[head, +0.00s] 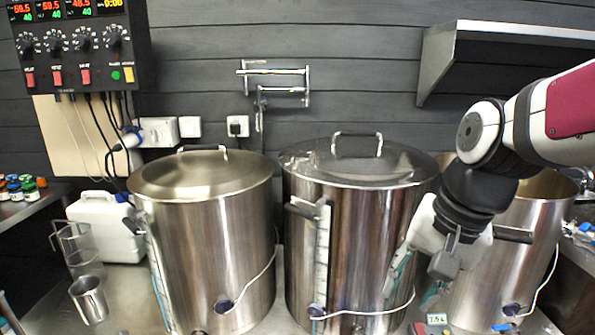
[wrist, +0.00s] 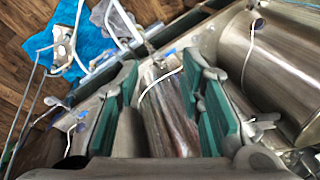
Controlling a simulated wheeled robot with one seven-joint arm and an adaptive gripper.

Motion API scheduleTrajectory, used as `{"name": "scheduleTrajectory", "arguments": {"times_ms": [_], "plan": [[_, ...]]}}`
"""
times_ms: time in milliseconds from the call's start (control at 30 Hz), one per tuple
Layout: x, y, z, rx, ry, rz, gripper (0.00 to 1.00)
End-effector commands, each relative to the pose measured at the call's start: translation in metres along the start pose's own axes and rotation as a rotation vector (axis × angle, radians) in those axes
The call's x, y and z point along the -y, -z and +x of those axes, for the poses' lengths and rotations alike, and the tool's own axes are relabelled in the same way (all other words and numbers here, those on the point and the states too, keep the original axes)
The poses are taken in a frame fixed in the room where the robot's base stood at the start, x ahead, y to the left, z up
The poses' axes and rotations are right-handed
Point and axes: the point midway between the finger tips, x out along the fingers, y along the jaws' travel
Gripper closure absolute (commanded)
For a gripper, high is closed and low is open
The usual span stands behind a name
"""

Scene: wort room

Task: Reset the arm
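My arm comes in from the right in the head view and bends downward. My gripper (head: 415,275) hangs in front of the gap between the middle kettle (head: 345,230) and the right kettle (head: 490,265). In the wrist view my gripper (wrist: 168,85) has its two green-padded fingers spread apart. No object is held between them; a steel kettle (wrist: 168,110) shows through the gap from behind. Whether a fingertip touches a kettle cannot be told. The arm hides part of the right kettle's rim and wall.
The left kettle (head: 210,240) and middle kettle have lids with handles. A control panel (head: 75,45) hangs upper left, a steel shelf (head: 490,45) upper right. A white canister (head: 104,228) and a metal cup (head: 88,299) stand left. Hoses and cables lie around the kettles.

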Motion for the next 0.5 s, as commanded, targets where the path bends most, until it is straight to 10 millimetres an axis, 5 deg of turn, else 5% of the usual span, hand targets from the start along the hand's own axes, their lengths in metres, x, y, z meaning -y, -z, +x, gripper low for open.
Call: {"name": "scheduleTrajectory", "arguments": {"times_ms": [200,500], "plan": [[-0.04,-0.056,-0.053,-0.1,-0.021,-0.278,0.65],[-0.079,-0.101,-0.078,-0.192,-0.104,-0.533,0.65]]}}
